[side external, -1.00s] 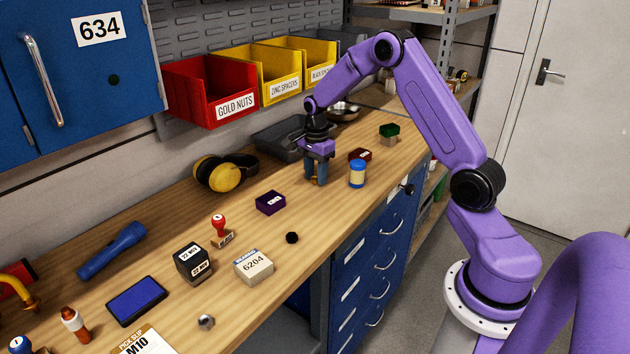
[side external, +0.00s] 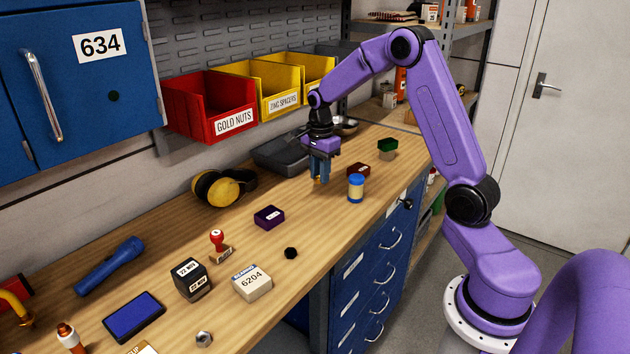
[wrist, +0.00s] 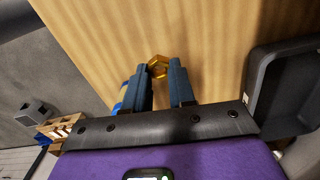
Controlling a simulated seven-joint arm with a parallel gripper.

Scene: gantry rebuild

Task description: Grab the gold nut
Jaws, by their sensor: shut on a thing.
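The gold nut (wrist: 158,66) is a small ring-shaped hex nut, seen in the wrist view between the tips of my gripper (wrist: 161,72). The fingers are shut on it. In the side view my gripper (side external: 320,180) points down over the workbench (side external: 225,235), with a small gold spot at its fingertips. I cannot tell exactly how far the nut is above the bench top. The red bin labelled GOLD NUTS (side external: 236,124) is on the wall behind, to the left of my gripper.
A grey tray (side external: 275,156) lies behind left. Yellow ear defenders (side external: 222,187) and a purple box (side external: 269,216) are to the left. Bare bench lies between them.

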